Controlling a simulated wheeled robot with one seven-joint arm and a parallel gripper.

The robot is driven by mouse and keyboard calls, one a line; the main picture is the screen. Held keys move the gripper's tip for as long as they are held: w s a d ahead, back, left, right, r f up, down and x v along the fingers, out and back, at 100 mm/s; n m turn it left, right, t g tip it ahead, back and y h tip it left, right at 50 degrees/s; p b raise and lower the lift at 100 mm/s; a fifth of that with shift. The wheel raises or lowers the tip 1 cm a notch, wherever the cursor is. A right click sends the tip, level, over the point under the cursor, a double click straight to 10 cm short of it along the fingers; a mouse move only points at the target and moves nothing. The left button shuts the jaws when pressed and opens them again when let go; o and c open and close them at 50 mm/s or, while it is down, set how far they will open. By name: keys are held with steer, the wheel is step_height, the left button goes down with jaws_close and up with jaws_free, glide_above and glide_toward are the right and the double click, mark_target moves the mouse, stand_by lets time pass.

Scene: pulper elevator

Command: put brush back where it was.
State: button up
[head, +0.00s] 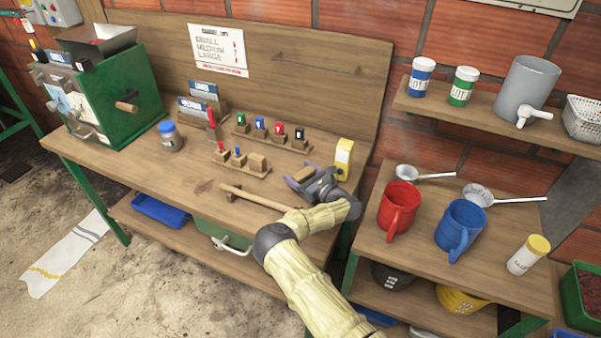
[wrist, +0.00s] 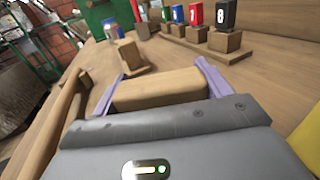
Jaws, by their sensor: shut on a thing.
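My gripper (head: 303,180) is low over the right part of the workbench (head: 130,165), with its purple fingers closed on the sides of a pale wooden block. This block (head: 303,173) appears to be the brush; no bristles show. In the wrist view the brush (wrist: 160,92) lies crosswise between the two fingers. My gripper hides its underside, and I cannot tell whether it touches the bench.
A long wooden stick (head: 258,198) lies left of my gripper. Beyond are a small wooden stand (head: 240,169) and a rack of numbered coloured pieces (head: 272,134). A yellow box (head: 344,158) stands close on the right. A jar (head: 171,136) is farther left. The front left bench is clear.

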steer(key=shift+f, duration=0.15)
steer(key=o, duration=1.1)
steer(key=shift+r, duration=0.25)
steer(key=b+v, duration=0.1)
steer(key=v, duration=1.1)
steer(key=shift+b, duration=0.35)
steer(key=shift+f, duration=0.1)
steer(key=shift+s, duration=0.15)
